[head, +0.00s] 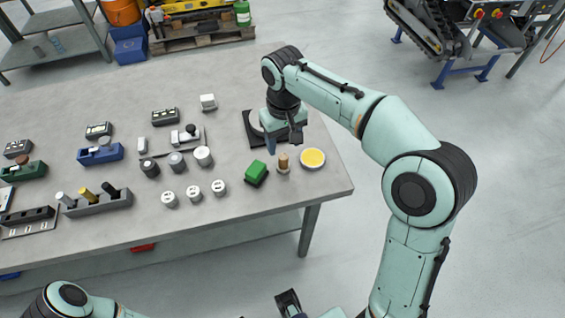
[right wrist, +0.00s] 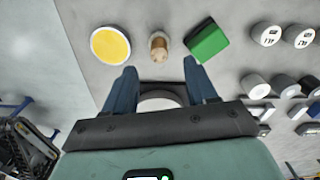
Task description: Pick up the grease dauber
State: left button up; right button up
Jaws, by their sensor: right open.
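The grease dauber (head: 283,162), a small upright piece with a tan wooden-looking body on a pale round base, stands near the table's right end. It also shows in the right wrist view (right wrist: 158,46), top centre. My right gripper (head: 283,142) is open and empty above the table, just behind the dauber in the head view. In the right wrist view its two blue fingers (right wrist: 162,82) are spread, with the dauber beyond their tips, not between them. A dark part at the bottom edge of the head view may be my left gripper; its jaws cannot be made out.
A yellow-topped round tin (head: 313,158) stands right of the dauber, and a green block (head: 256,172) stands close to its left. Several white and grey cylinders (head: 193,193) are further left. A dark-based round item (head: 254,124) lies behind, partly hidden by my gripper.

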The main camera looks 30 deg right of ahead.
aim_at(283, 156)
jog(key=f, duration=0.4)
jog(key=f+b, duration=0.1)
jog(key=f, duration=0.2)
jog(key=shift+w+d+f, duration=0.1)
jog(key=shift+w+f, duration=0.1)
jog(key=shift+f, duration=0.15)
jog(key=shift+c, duration=0.3)
grip_shut()
